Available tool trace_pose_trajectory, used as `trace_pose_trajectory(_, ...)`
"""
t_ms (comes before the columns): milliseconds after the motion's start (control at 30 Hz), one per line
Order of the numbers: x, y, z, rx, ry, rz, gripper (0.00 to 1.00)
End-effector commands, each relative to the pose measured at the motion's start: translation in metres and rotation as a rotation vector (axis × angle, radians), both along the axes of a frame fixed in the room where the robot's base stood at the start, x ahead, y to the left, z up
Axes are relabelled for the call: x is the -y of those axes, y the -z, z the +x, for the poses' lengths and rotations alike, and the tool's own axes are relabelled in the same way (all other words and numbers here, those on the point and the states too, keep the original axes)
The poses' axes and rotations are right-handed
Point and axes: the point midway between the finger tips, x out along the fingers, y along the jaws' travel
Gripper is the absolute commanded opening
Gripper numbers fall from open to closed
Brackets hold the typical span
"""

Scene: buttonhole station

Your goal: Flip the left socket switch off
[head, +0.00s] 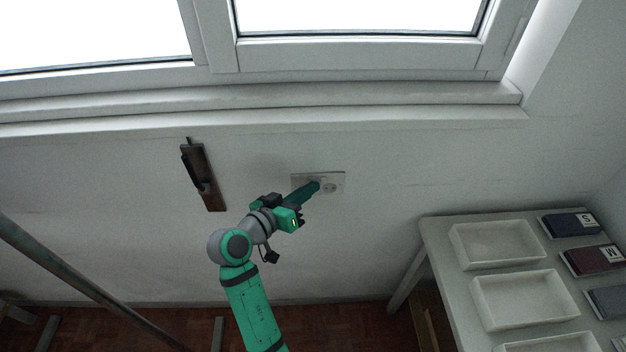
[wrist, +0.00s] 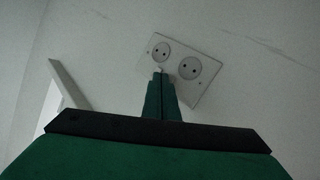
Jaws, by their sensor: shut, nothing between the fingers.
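The white double socket plate (head: 337,178) is on the wall below the window, and in the wrist view (wrist: 207,91) it shows two round outlets side by side. A small pale switch part (wrist: 157,70) shows at the fingertips, below the left outlet. My gripper (head: 317,184) is shut and empty, with its tips over the left part of the plate. In the wrist view its green fingers (wrist: 161,77) reach the plate's lower left edge. I cannot tell whether they touch the switch. The fingers hide part of the plate, and the switch's position is not clear.
A dark wooden tool (head: 205,178) hangs on the wall to the left. A table (head: 437,240) at the right holds white trays (head: 495,245) and lettered boxes (head: 570,224). A diagonal rail (head: 80,280) crosses the lower left. The wall around the plate is clear.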

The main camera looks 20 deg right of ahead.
Motion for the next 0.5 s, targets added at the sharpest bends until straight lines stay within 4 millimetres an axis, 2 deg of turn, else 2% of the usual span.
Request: trace_pose_trajectory(500,-0.0017,0.0011,-0.0059,-0.001,0.000,0.001,0.00)
